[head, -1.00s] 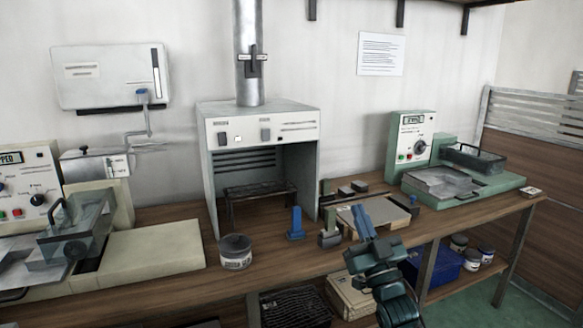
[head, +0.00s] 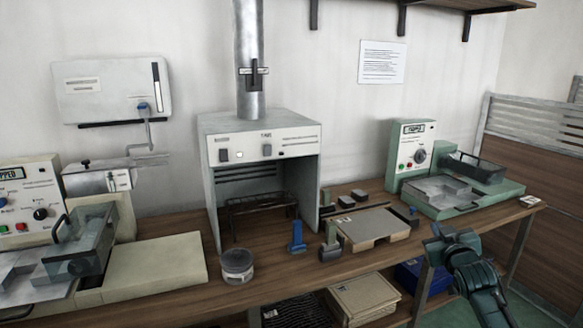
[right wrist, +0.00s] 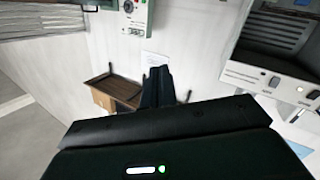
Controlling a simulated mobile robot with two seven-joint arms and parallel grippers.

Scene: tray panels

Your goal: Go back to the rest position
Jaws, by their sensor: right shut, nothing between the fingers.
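My right gripper (head: 436,229) is in front of the bench's right part in the head view, its arm coming up from the lower right. Its fingers are together and hold nothing. In the right wrist view its dark fingers (right wrist: 157,84) stand close together against the wall. My left gripper is in neither view.
The wooden bench (head: 190,220) carries a grey hood (head: 262,130), a blue stand (head: 297,238), a round tin (head: 237,265), a flat board (head: 368,228) and a green machine (head: 475,202). A cream machine (head: 165,258) stands at left. A blue crate (head: 408,272) is underneath.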

